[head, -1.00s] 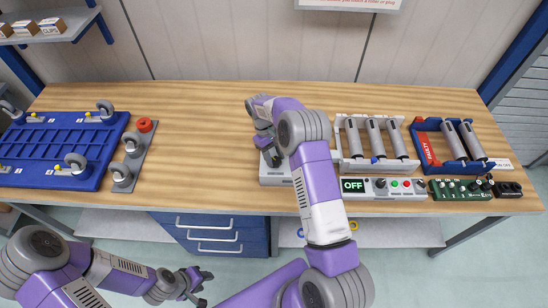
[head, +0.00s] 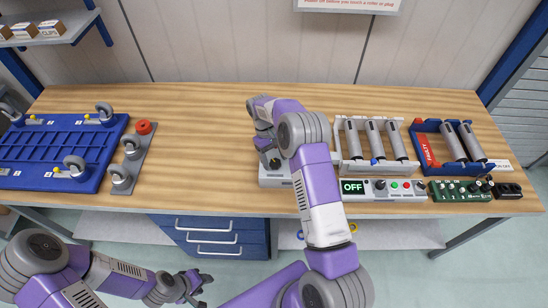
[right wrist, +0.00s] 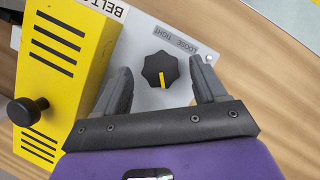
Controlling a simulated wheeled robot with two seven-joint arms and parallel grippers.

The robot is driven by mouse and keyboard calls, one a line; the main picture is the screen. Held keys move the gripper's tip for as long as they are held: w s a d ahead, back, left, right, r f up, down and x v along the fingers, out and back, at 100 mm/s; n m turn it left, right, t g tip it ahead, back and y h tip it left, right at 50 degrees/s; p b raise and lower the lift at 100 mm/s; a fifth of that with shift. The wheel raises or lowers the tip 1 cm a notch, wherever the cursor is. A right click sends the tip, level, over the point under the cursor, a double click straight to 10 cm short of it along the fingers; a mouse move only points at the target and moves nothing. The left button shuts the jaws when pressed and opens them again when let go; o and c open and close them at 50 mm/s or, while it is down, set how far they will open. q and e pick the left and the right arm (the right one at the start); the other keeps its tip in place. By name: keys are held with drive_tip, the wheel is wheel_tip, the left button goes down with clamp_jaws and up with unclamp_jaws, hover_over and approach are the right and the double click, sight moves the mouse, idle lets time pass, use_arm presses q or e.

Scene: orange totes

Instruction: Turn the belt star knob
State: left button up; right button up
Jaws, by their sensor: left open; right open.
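The black star knob (right wrist: 160,69) sits on a light grey panel in the right wrist view, near a label reading LOOSE and TIGHT. Its yellow mark points down the picture, towards my gripper's palm. My right gripper (right wrist: 160,66) is open, with one finger on each side of the knob and a visible gap to each. In the head view my right gripper (head: 266,145) is over the grey unit (head: 276,181), and my arm hides part of it. My left gripper (head: 194,287) is open and empty, low in front of the bench.
A yellow slotted guard (right wrist: 62,65) with a black knob (right wrist: 22,111) stands beside the panel. A control box (head: 381,189) reading OFF, a roller rack (head: 350,165) and a blue roller tray (head: 428,165) are at right.

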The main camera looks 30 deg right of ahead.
drive_tip(key=v, duration=0.7)
drive_tip(key=shift+r, duration=0.25)
drive_tip(key=shift+w, duration=0.15)
